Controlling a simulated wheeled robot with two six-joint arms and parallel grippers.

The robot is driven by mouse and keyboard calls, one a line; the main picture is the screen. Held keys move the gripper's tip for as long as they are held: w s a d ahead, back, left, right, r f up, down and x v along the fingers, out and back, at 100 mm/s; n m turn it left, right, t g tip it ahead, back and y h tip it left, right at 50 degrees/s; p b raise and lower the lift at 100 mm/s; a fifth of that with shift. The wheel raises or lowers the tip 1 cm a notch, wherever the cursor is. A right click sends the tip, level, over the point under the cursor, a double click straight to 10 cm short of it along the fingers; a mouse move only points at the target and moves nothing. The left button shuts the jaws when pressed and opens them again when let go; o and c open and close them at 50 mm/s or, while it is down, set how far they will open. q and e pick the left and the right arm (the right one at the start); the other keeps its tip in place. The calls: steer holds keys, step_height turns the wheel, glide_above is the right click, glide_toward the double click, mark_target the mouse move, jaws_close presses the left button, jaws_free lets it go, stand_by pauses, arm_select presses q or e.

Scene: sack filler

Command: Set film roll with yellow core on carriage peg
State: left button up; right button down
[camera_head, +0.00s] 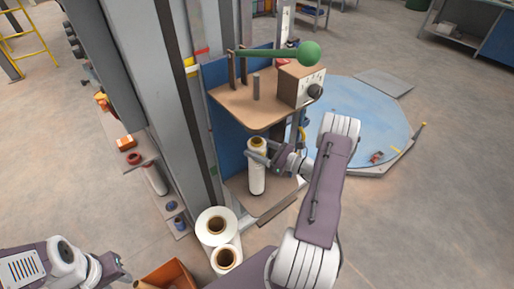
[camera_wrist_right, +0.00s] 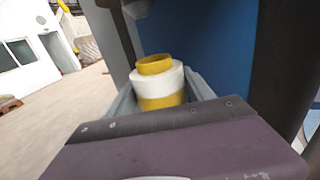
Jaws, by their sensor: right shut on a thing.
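The film roll with yellow core (camera_head: 257,178) is white and upright in the head view. My right gripper (camera_head: 258,155) is shut on it near its top. In the right wrist view the roll's yellow core (camera_wrist_right: 155,64) sticks up above the white film, between the two fingers, with a yellow band lower down. The roll is in front of the blue back plate, over or on the lower wooden shelf (camera_head: 279,203); I cannot tell if it touches. A grey peg (camera_head: 256,87) stands on the upper wooden shelf. My left gripper (camera_head: 120,270) is low at the left, its jaws unclear.
Large white rolls with brown cores (camera_head: 216,226) stand below left, beside an orange box (camera_head: 168,275). A blue turntable (camera_head: 365,115) lies right.

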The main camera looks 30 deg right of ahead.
steer(key=shift+f, duration=0.15)
steer(key=shift+c, duration=1.5)
jaws_free()
steer(key=shift+s+d, duration=0.15)
steer(key=shift+s, duration=0.15)
steer(key=b+v, duration=0.1)
steer(key=v, duration=0.7)
steer(key=shift+s, duration=0.25)
steer(key=shift+d, duration=0.15)
